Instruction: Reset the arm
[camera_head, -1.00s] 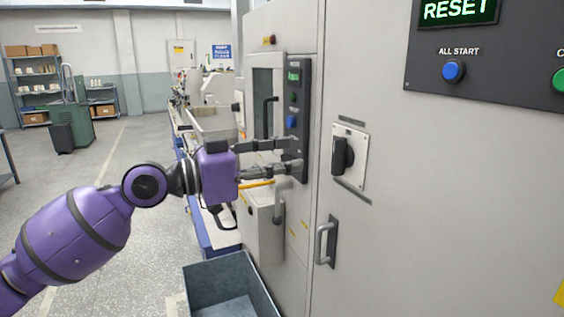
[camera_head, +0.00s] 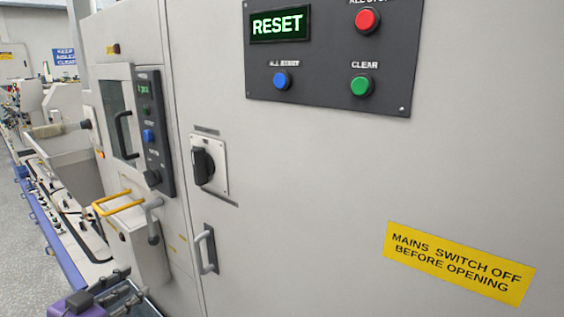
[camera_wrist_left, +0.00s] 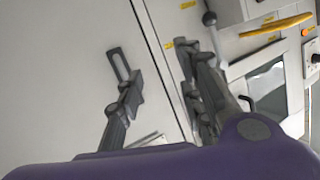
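My left gripper (camera_head: 131,285) is at the bottom left edge of the head view, low in front of the grey machine cabinet (camera_head: 300,190). Its two dark fingers are apart with nothing between them. In the left wrist view the left gripper (camera_wrist_left: 162,75) also shows its fingers spread, with the cabinet wall behind. Most of my left arm is out of the head view. My right gripper is in neither view.
A dark panel (camera_head: 325,80) has a lit RESET display (camera_head: 279,25) and red, blue and green buttons. A narrow button panel (camera_head: 150,110), a rotary switch (camera_head: 203,163), a grey door handle (camera_head: 206,250) and a yellow handle (camera_head: 115,203) stick out from the machines.

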